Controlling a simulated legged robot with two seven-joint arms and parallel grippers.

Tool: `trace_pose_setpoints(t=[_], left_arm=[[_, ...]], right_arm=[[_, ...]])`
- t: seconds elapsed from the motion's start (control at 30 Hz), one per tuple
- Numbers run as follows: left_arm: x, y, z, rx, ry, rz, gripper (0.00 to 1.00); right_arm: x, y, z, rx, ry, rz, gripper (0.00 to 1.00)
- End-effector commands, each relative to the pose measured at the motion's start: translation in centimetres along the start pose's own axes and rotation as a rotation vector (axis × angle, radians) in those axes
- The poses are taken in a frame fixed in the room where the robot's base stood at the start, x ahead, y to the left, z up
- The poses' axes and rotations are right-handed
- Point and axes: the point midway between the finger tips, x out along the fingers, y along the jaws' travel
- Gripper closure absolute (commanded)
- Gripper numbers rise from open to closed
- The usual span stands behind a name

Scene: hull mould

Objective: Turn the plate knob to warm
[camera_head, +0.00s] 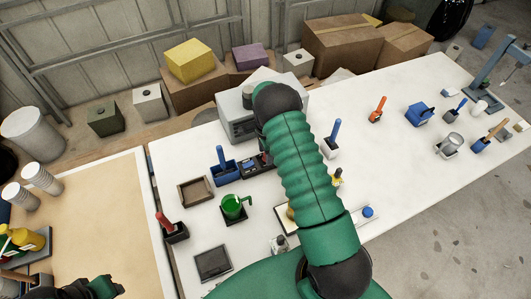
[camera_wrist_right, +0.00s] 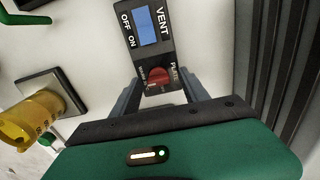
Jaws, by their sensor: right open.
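The plate knob (camera_wrist_right: 158,76) is a red dial on a black control panel (camera_wrist_right: 152,58), beside the word PLATE. The small lettering around it is too blurred to read, so its setting is unclear. In the right wrist view, my right gripper (camera_wrist_right: 161,79) is open, its two fingers on either side of the knob; I cannot tell whether they touch it. In the head view the panel (camera_head: 258,170) is partly visible left of my green right arm, which hides the right gripper. My left gripper (camera_head: 88,289) is at the bottom left edge, its jaws unclear.
A blue VENT switch (camera_wrist_right: 148,33) is on the same panel. A grey box-shaped appliance (camera_head: 236,128) stands behind it.

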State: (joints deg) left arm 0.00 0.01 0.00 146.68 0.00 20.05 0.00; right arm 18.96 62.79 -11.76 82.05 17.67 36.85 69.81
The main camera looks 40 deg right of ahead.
Motion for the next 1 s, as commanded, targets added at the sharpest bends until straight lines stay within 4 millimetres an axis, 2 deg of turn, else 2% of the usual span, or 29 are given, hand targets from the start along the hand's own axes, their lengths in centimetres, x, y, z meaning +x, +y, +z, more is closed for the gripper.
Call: trace_pose_setpoints(t=[0.13,0.27,0.6,0.73,0.87,1.0], left_arm=[[0.0,0.0,0.0,0.0,0.0,0.0,0.64],[0.2,0.0,0.1,0.0,0.0,0.0,0.64],[1.0,0.0,0.2,0.0,0.0,0.0,0.64],[1.1,0.0,0.3,0.0,0.0,0.0,0.64],[1.1,0.0,0.3,0.0,0.0,0.0,0.64],[1.1,0.0,0.3,0.0,0.0,0.0,0.64]], right_arm=[[-0.3,0.0,0.0,0.0,0.0,-0.001,0.47],[-2.3,-0.2,0.0,0.0,0.0,-0.004,0.47],[-12.0,-0.2,0.0,-0.001,0.0,-0.004,0.47],[-14.8,-0.3,0.0,-0.001,0.0,-0.002,0.47],[-16.3,-0.2,0.0,-0.001,-0.001,0.0,0.47],[-16.7,-0.2,0.0,0.0,0.0,0.002,0.47]])
